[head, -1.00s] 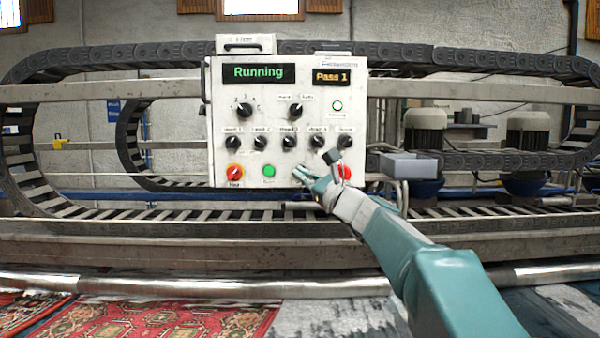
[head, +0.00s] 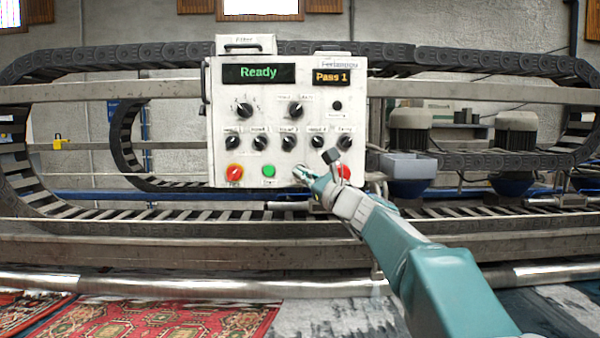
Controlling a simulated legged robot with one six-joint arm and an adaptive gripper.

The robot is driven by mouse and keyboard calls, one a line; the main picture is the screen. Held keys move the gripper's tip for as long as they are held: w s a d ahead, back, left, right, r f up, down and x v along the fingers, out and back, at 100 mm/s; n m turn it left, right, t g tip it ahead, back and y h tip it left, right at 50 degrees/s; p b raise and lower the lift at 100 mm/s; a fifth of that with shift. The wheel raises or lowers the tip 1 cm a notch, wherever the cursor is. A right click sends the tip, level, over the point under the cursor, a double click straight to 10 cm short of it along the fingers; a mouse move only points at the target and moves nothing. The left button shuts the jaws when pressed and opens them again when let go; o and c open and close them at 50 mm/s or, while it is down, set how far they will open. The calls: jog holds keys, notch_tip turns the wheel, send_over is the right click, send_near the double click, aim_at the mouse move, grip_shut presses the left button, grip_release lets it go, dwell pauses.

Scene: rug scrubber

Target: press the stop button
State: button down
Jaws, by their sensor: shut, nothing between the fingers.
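The white control panel (head: 222,120) faces me. Along the bottom row are a red button (head: 234,171) at the left, a green button (head: 268,170), and a red button (head: 344,172) at the right, partly hidden by my arm. The labels are too small to tell which is stop. My gripper (head: 300,171) is shut and empty, its tips at the panel between the green and right red buttons. It hides what is behind it there; contact cannot be told.
Several black knobs (head: 289,140) sit just above the button row. A grey box (head: 409,166) stands right of the panel. Metal rails (head: 150,240) and black cable chains (head: 450,55) run across the machine. A red patterned rug (head: 165,322) lies below.

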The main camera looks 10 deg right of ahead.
jog(key=shift+s, duration=0.1)
jog(key=shift+s+f, duration=0.1)
jog(key=shift+s, duration=0.6)
jog(key=shift+s, duration=0.1)
